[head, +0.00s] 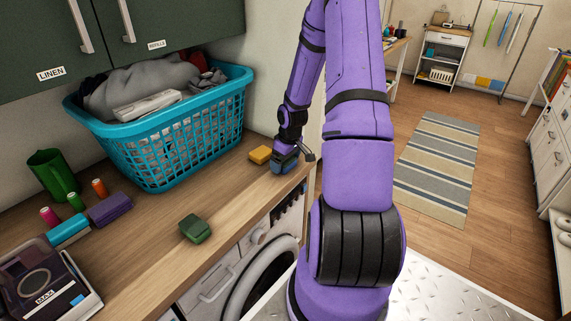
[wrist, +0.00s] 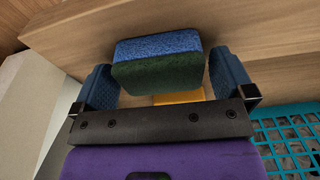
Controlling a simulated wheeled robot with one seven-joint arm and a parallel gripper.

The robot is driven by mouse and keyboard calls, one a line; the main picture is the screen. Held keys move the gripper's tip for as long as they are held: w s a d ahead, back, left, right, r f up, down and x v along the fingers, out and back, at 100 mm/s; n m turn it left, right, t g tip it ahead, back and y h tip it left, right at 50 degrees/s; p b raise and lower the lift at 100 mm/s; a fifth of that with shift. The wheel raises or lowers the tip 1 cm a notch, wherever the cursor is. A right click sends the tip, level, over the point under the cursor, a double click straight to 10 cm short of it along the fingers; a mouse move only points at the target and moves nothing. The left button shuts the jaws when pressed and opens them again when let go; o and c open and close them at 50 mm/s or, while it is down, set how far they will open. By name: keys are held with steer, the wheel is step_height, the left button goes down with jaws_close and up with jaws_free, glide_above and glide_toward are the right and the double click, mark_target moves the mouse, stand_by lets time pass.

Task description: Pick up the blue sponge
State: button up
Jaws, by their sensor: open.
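The blue sponge (wrist: 158,62) has a blue face and a dark green side in the wrist view. It lies between the two blue fingers of my gripper (wrist: 163,78), near their tips. The fingers are spread, with a narrow gap at the right; the left finger's contact is unclear. In the head view my gripper (head: 285,162) is low at the counter's front edge, right of a yellow sponge (head: 260,155). There the blue sponge cannot be told apart from the blue fingers.
A teal laundry basket (head: 172,127) stands behind on the wooden counter (head: 150,258). Dark cupboards (head: 160,30) hang above. Counter around the green sponge is clear.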

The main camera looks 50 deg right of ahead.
steer(key=c, duration=0.8)
steer(key=shift+r, duration=0.15)
